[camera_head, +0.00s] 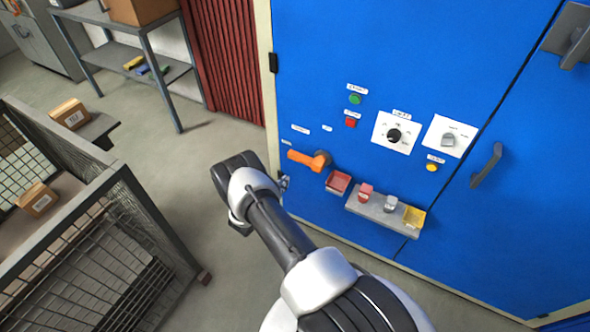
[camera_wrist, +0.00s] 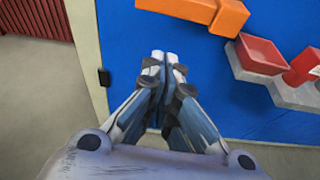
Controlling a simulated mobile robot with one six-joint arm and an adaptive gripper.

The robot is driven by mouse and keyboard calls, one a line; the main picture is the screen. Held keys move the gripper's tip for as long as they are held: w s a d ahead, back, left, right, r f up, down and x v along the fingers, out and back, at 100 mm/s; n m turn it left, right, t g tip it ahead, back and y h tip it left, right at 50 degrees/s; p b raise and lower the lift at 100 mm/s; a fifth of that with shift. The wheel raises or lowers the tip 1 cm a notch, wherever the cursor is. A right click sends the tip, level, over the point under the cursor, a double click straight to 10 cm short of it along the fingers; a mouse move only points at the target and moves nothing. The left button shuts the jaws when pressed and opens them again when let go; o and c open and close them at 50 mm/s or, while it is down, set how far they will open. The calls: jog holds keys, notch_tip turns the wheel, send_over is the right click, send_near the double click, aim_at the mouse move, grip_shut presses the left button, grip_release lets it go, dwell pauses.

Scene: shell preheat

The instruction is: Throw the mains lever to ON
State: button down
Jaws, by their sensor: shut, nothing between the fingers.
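The mains lever (camera_head: 302,158) is an orange handle on the blue cabinet front. It lies roughly sideways, its free end to the left and its pivot at the right; its label is too small to read. In the wrist view the orange lever (camera_wrist: 190,9) crosses the top edge, partly cut off. My gripper (camera_wrist: 163,58) is shut and empty, its fingertips together in front of the blue panel. The tips are below and left of the lever in the wrist view, apart from it. In the head view my wrist hides most of the gripper.
A red tray (camera_head: 338,182) is right of and below the lever, beside a grey ledge (camera_head: 374,207) holding small items. Green (camera_head: 355,99) and red (camera_head: 350,122) buttons and two dials are above. A mesh cage (camera_head: 110,230) stands left; open floor lies between.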

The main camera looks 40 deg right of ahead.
aim_at(306, 160)
jog(key=shift+s+a+f+n+t, duration=0.15)
jog(key=shift+f+n+t, duration=0.15)
jog(key=shift+f, duration=0.3)
jog(key=b+x, duration=0.4)
jog(key=x, duration=0.6)
notch_tip(306, 160, up, 4)
jog(key=shift+f, duration=0.1)
jog(key=shift+s, duration=0.1)
